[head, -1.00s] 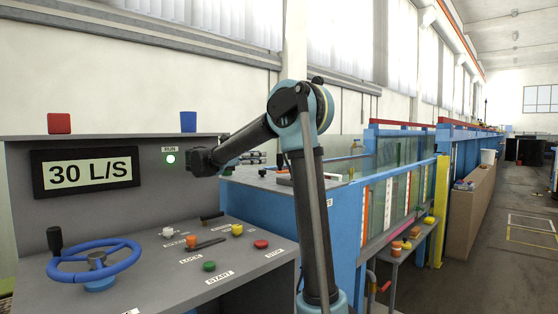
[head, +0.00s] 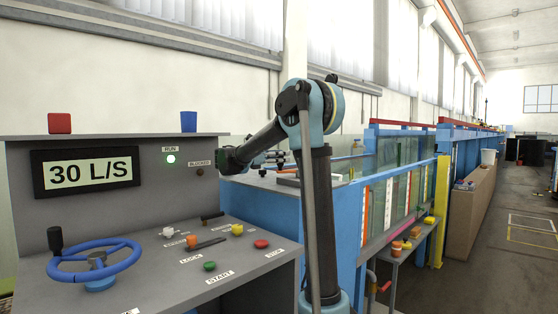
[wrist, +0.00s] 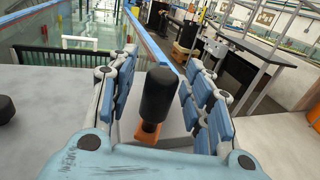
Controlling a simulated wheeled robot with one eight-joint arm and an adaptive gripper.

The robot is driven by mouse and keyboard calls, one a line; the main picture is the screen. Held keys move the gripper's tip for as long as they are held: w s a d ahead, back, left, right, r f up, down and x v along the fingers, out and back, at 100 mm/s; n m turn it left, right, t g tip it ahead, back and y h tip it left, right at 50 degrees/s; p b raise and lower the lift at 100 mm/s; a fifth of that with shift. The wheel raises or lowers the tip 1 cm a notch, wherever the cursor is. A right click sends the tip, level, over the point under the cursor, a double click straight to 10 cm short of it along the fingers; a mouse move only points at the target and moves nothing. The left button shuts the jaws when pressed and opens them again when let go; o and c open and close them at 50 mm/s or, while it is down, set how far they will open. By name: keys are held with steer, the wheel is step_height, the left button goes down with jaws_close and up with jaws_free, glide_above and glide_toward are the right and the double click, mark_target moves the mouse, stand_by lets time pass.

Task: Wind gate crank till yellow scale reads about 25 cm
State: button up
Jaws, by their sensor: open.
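In the wrist view my gripper (wrist: 161,66) is open, with its blue-padded fingers on either side of a black crank handle (wrist: 159,98). The handle stands upright above an orange piece (wrist: 149,132) on a grey top; I see a gap on each side of it. In the head view my gripper (head: 276,157) is small beyond the console, and the crank cannot be made out there. A yellow upright (head: 441,205) stands at the flume's side; I cannot tell whether it is the scale, and no reading is legible.
A grey console (head: 150,236) at the left carries a blue handwheel (head: 62,275), several buttons and a display (head: 85,173) reading 30 L/S. The green RUN lamp is lit. The glass flume (head: 410,190) runs away to the right, with a side bench (head: 398,254) and open floor beside it.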

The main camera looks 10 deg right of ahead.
steer(key=shift+c, duration=0.5)
jaws_close()
steer(key=shift+w+a, duration=0.1)
steer(key=shift+w, duration=0.65)
steer(key=shift+o, duration=0.5)
jaws_free()
steer(key=v, duration=1.2)
